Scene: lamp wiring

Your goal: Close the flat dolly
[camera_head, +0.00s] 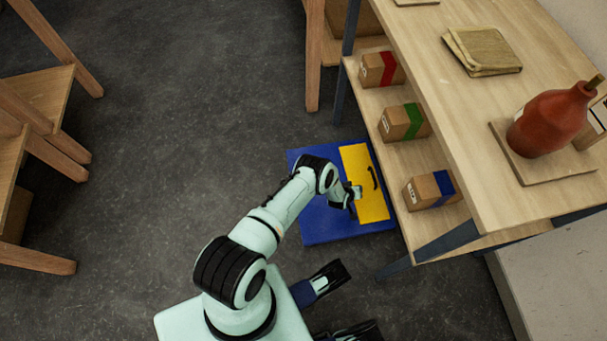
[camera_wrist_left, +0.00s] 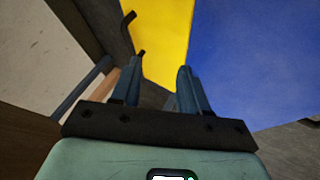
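The flat dolly is a blue slab (camera_head: 311,218) on the floor beside the wooden shelf table, with a yellow panel (camera_head: 366,205) along its right side. A dark curved handle (camera_head: 374,178) sits on the panel near its right edge. I cannot tell whether the panel is raised or flush. My left gripper (camera_head: 356,195) is over the yellow panel, left of the handle. In the left wrist view the fingers (camera_wrist_left: 160,75) are apart and nothing is between them. The handle (camera_wrist_left: 127,24) shows beyond the left fingertip there.
A shelf table (camera_head: 410,50) stands right of the dolly, with several cardboard boxes (camera_head: 403,122) on its lower shelf and a red bottle (camera_head: 553,120) on top. A wooden frame (camera_head: 40,95) stands at left. Floor left of the dolly is clear.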

